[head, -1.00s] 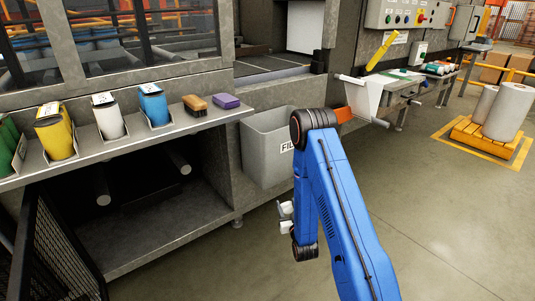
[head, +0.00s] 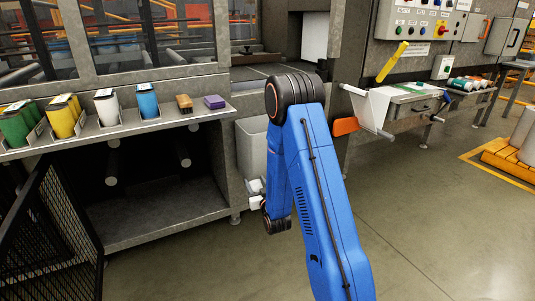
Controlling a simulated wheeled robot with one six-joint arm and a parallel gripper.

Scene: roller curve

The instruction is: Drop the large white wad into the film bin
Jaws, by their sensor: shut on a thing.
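My gripper (head: 256,196) is at the end of my blue arm, which bends down from the elbow. It is small in the head view and partly hidden by the wrist. A pale white shape (head: 256,203) shows at its jaws, shut on what seems to be the white wad; wad and fingers are hard to tell apart. The grey film bin (head: 250,146) stands against the machine behind my arm. My arm covers its right part, and its label is hidden. In the picture, my gripper is in front of and below the bin's visible wall, outside its opening.
A shelf (head: 62,147) at left holds yellow, white and blue containers, a brown brush (head: 184,103) and a purple block (head: 214,102). A black mesh guard (head: 55,235) stands front left.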

